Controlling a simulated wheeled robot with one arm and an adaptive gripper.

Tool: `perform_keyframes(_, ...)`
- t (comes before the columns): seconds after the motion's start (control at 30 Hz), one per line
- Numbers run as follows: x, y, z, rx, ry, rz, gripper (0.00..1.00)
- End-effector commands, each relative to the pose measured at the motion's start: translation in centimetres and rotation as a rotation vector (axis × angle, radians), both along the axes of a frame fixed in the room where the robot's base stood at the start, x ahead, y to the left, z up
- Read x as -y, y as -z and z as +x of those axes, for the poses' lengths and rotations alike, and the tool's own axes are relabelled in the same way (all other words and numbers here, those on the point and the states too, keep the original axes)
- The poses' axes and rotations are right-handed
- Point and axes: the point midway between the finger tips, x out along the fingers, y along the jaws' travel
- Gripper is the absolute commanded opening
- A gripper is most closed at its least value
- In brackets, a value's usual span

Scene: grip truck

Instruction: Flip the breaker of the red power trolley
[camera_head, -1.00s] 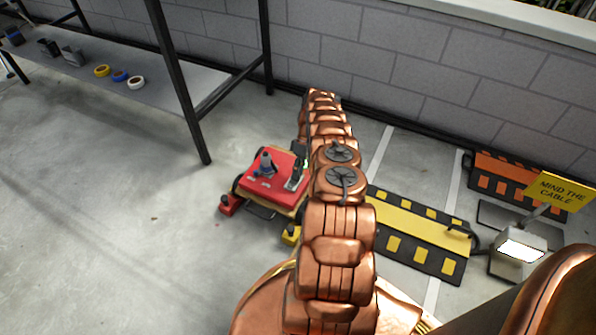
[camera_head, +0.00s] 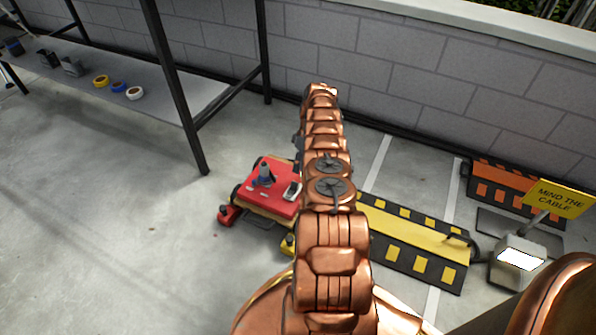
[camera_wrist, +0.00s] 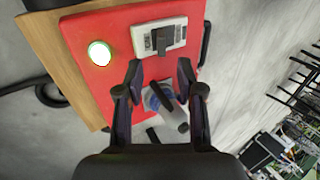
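The red power trolley (camera_head: 250,190) stands on the floor, left of my arm in the head view. In the wrist view its red top (camera_wrist: 85,25) carries a breaker (camera_wrist: 178,33), a pale plate with a black lever, and a glowing green-white light (camera_wrist: 99,53). A grey-and-blue plug (camera_wrist: 172,115) shows between my fingers; it stands upright in the head view (camera_head: 265,174). My gripper (camera_wrist: 159,72) is open, its fingertips apart just short of the breaker plate. I cannot tell whether they touch anything. In the head view my arm mostly hides the gripper.
A yellow-black cable ramp (camera_head: 420,236) lies right of the trolley. Beyond it are an orange-black ramp (camera_head: 505,182), a yellow "MIND THE CABLE" sign (camera_head: 556,197) and a lamp (camera_head: 518,258). A metal shelf (camera_head: 180,100) holding tape rolls stands left. Floor left of the trolley is clear.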

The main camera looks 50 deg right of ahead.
Motion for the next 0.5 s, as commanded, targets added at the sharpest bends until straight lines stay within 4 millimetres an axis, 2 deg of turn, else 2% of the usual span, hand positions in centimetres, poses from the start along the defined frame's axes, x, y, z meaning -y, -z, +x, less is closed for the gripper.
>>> perform_keyframes(0.5, 0.41, -1.04, 0.01, -0.002, -0.002, 0.000, 0.38)
